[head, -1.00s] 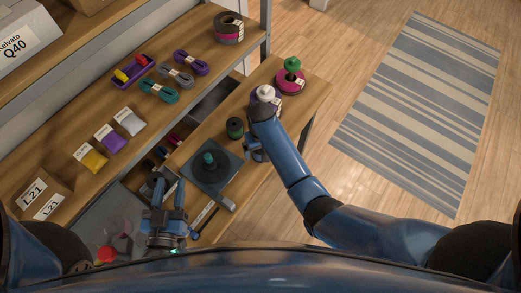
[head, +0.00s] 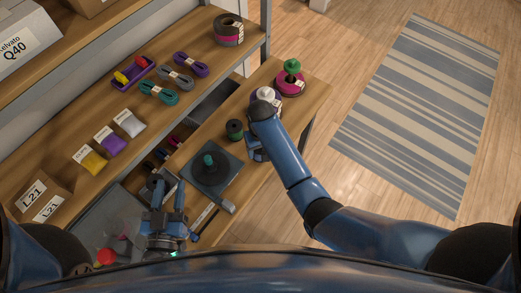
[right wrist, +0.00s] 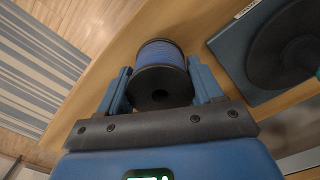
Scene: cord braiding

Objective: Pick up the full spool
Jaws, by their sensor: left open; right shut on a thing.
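The full spool (right wrist: 160,62), wound with blue cord between dark flanges, sits between the fingers of my right gripper (right wrist: 160,88) in the right wrist view. That gripper is shut on it, and the dark end flange faces the camera. I cannot tell whether the spool touches the bench. My left gripper (head: 168,190) is open and empty, to the left of the square dark base.
The square dark base (head: 232,170) with a teal-topped post stands between my grippers. A white-topped spool (head: 265,95) and a pink spool (head: 290,82) stand further back. Cord bundles (head: 175,77) lie on the shelf.

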